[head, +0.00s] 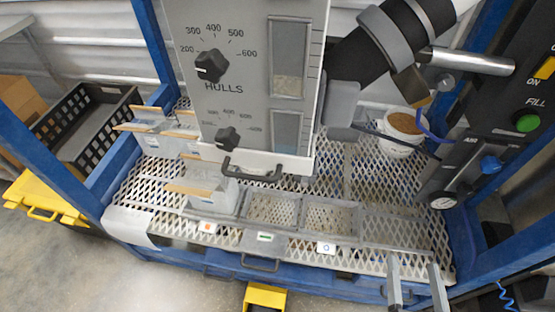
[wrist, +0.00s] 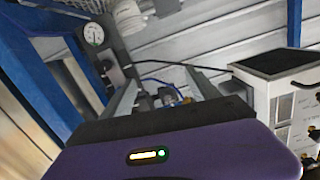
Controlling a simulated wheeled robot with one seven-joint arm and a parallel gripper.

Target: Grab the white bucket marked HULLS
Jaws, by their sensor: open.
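A white bucket (head: 398,146) with brown contents stands on the mesh deck at the back right in the head view, beside the control panel. I cannot read any marking on it. The word HULLS shows on the grey hopper front (head: 240,110), under a black dial. My gripper (head: 413,264) is at the lower right of the head view, open and empty, over the deck's front edge and apart from the bucket. In the wrist view my gripper (wrist: 162,82) shows its two fingers spread, with a blue knob between them in the background. I cannot make out the bucket there.
The mesh deck (head: 330,180) holds shallow trays (head: 272,208) and small bag-like packs on its left. The control panel (head: 470,150) with a gauge (head: 443,202) and blue hose stands right of the bucket. A black chute (head: 370,60) hangs above. Blue posts frame the deck.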

